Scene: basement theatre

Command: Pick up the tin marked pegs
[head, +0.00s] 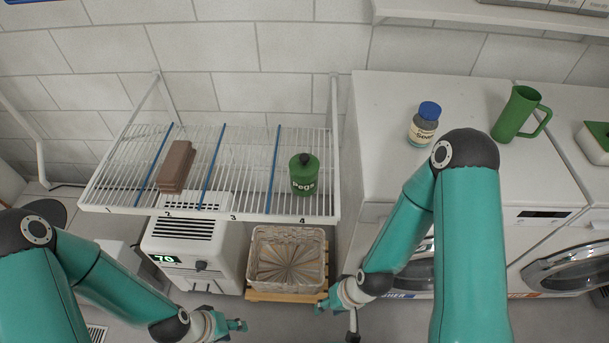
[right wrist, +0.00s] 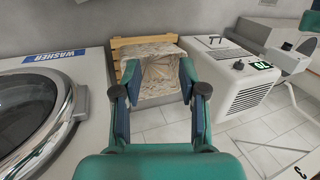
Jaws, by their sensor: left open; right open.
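The tin marked pegs (head: 304,176) is a green, round tin with a dark knob on its lid. It stands upright on the white wire rack (head: 254,198), in the rightmost section, above the number 4. My left gripper (head: 240,325) is low in front of the rack, open and empty. My right gripper (head: 325,306) is below and to the right of the rack, open and empty. The right wrist view shows its two spread fingers (right wrist: 157,88) with nothing between them. Neither gripper touches the tin. The tin is not in the right wrist view.
A brown block (head: 176,166) lies on the rack's left part, between blue dividers. A blue-capped bottle (head: 424,125) and green jug (head: 516,115) stand on the white machines at right.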

